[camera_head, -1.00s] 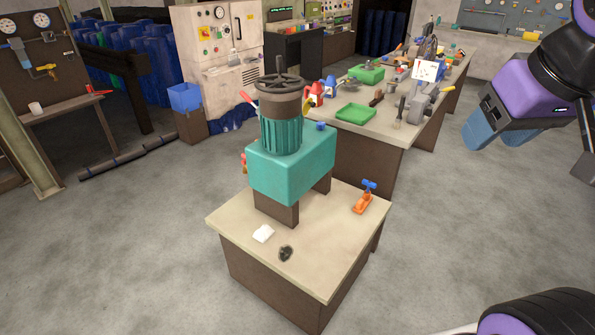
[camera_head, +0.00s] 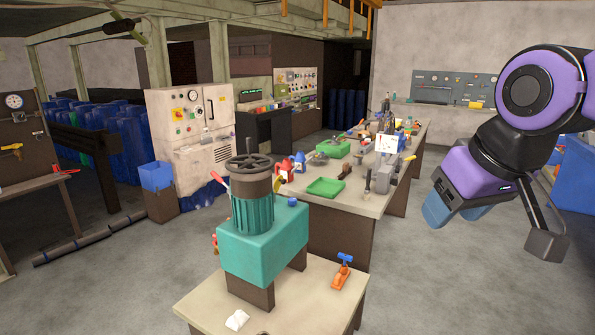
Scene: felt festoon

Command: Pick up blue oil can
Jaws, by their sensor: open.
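A small blue can (camera_head: 299,162), which looks like the oil can, stands at the left end of the long workbench (camera_head: 345,202). It is just behind and right of a red can (camera_head: 284,169), which partly covers it. My gripper (camera_head: 456,212) hangs in the air at the right, with its blue fingers pointing down and left. It is open, with nothing seen in it, and well apart from the can.
A nearer small table (camera_head: 200,306) holds a teal machine (camera_head: 262,250) with a handwheel, and an orange tool (camera_head: 342,275). A green tray (camera_head: 325,187) lies right of the cans. Grey floor is clear at lower right.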

